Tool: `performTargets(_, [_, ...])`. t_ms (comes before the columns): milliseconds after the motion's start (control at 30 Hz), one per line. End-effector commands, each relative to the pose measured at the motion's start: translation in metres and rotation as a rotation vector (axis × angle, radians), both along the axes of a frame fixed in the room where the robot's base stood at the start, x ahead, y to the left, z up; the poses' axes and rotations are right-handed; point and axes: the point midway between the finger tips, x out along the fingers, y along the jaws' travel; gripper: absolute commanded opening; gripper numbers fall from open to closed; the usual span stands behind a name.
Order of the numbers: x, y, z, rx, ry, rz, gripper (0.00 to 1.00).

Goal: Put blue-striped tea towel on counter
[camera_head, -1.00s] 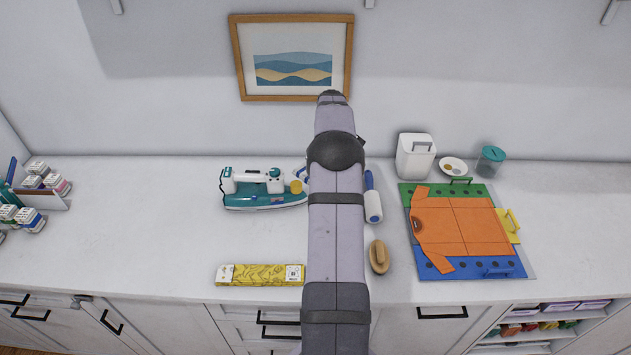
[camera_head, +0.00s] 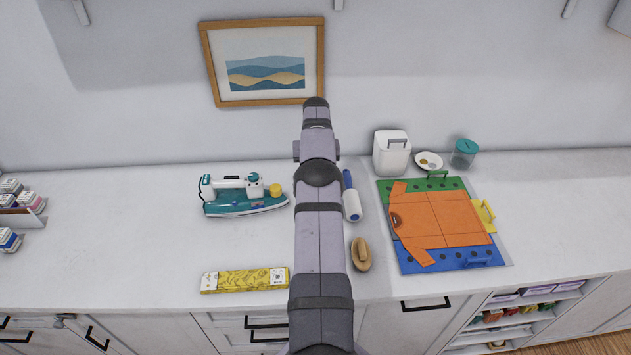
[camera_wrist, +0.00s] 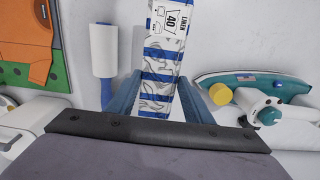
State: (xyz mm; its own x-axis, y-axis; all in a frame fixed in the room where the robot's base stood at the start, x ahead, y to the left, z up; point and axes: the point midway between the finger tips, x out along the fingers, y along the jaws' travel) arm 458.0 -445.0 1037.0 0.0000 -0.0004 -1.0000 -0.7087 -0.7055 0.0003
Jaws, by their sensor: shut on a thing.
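The blue-striped tea towel (camera_wrist: 163,60) shows in the wrist view as a long white and blue striped band with a printed label at its far end. My gripper (camera_wrist: 158,84) is shut on it, one blue-grey finger on each side. In the head view my arm stands in front of the gripper and the towel, so both are hidden there. The white counter (camera_head: 120,235) runs across the head view below the wall. I cannot tell whether the towel touches the counter.
A teal iron (camera_head: 245,199) stands left of my arm. A lint roller (camera_head: 352,205), a brush (camera_head: 361,254) and a folding board (camera_head: 400,262) with an orange shirt lie right. The counter left of the iron has free room.

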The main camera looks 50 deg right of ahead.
Motion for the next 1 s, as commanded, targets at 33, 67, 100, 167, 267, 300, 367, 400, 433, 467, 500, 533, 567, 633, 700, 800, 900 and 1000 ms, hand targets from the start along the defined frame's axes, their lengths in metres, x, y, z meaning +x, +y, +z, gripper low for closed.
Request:
performTargets(33, [0.000, 0.000, 0.000, -0.001, -0.001, 0.001, 0.23])
performTargets(67, [0.000, 0.000, 0.000, -0.001, -0.001, 0.001, 0.23])
performTargets(100, [0.000, 0.000, 0.000, -0.001, -0.001, 0.001, 0.23])
performTargets(167, [0.000, 0.000, 0.001, -0.001, -0.001, 0.001, 0.23])
performTargets(267, [0.000, 0.001, 0.001, -0.001, -0.001, 0.002, 0.23])
performTargets(300, [0.000, 0.001, -0.002, -0.001, -0.001, 0.002, 0.23])
performTargets(367, [0.000, 0.001, -0.005, -0.001, -0.001, 0.002, 0.23])
performTargets(400, [0.000, 0.001, -0.007, -0.001, -0.001, 0.002, 0.23])
performTargets(433, [0.000, 0.001, -0.009, -0.001, -0.001, 0.002, 0.23])
performTargets(467, [0.000, 0.001, -0.011, -0.001, -0.001, 0.002, 0.23])
performTargets(500, [0.000, 0.001, -0.014, -0.001, -0.001, 0.002, 0.23])
performTargets(533, [0.000, 0.001, -0.016, -0.001, -0.001, 0.002, 0.23])
performTargets(567, [0.000, 0.001, -0.019, -0.001, -0.001, 0.002, 0.23])
performTargets(633, [0.000, 0.001, -0.026, 0.000, 0.000, 0.002, 0.23])
performTargets(700, [0.000, 0.001, -0.033, 0.000, 0.000, 0.002, 0.23])
performTargets(800, [0.000, 0.001, -0.043, 0.000, 0.000, 0.002, 0.23])
performTargets(900, [0.000, 0.001, -0.053, -0.001, -0.001, 0.002, 0.23])
performTargets(1000, [0.000, 0.000, -0.062, -0.001, -0.001, 0.002, 0.23])
